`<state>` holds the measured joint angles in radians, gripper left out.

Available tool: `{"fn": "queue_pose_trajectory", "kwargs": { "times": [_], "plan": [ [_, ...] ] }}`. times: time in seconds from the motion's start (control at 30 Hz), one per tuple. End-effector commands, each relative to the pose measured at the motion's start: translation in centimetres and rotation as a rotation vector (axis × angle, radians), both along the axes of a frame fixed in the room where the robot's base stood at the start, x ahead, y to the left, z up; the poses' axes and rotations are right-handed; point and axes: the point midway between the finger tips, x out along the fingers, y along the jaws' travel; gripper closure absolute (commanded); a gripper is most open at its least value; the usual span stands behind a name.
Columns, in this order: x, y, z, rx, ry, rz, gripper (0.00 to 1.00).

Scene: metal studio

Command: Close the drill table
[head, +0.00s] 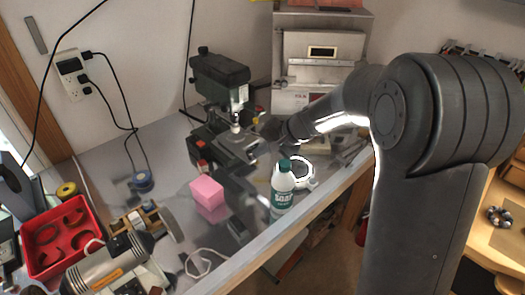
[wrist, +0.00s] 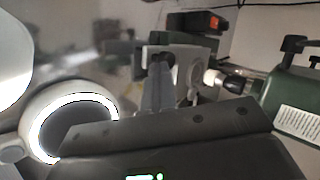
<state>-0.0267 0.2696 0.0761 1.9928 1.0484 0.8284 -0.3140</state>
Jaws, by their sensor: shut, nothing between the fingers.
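The drill press (head: 220,78), with a dark green head, stands at the back of the workbench; its green body also shows at the right of the wrist view (wrist: 292,105). Its grey drill table (head: 236,148) is below the chuck. In the wrist view, the table (wrist: 205,57) is partly hidden behind my fingers. My gripper (head: 268,130) is at the right side of the drill table. In the wrist view my gripper (wrist: 158,82) is shut and empty, its fingertips close to the table. I cannot tell whether they touch it.
A soap bottle (head: 282,188) and a white ring-shaped object (head: 308,174) stand right below my arm. A pink block (head: 207,192), a red tray (head: 62,238) and a bench grinder (head: 112,262) are on the left. A machine (head: 322,65) stands behind.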

Motion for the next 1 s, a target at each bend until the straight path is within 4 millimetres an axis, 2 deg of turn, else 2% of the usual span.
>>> {"fn": "queue_pose_trajectory", "kwargs": {
  "times": [0.17, 0.3, 0.6, 0.8, 1.0],
  "plan": [
    [-0.3, -1.2, 0.1, 0.001, -0.003, -0.004, 1.00],
    [-1.2, -3.9, 0.3, 0.000, -0.002, -0.005, 1.00],
    [-2.7, -8.5, 5.1, 0.001, -0.005, -0.003, 1.00],
    [-3.3, -10.2, 6.8, 0.001, -0.002, -0.001, 1.00],
    [-3.7, -10.7, 7.3, -0.003, -0.002, 0.001, 1.00]
  ]
}}
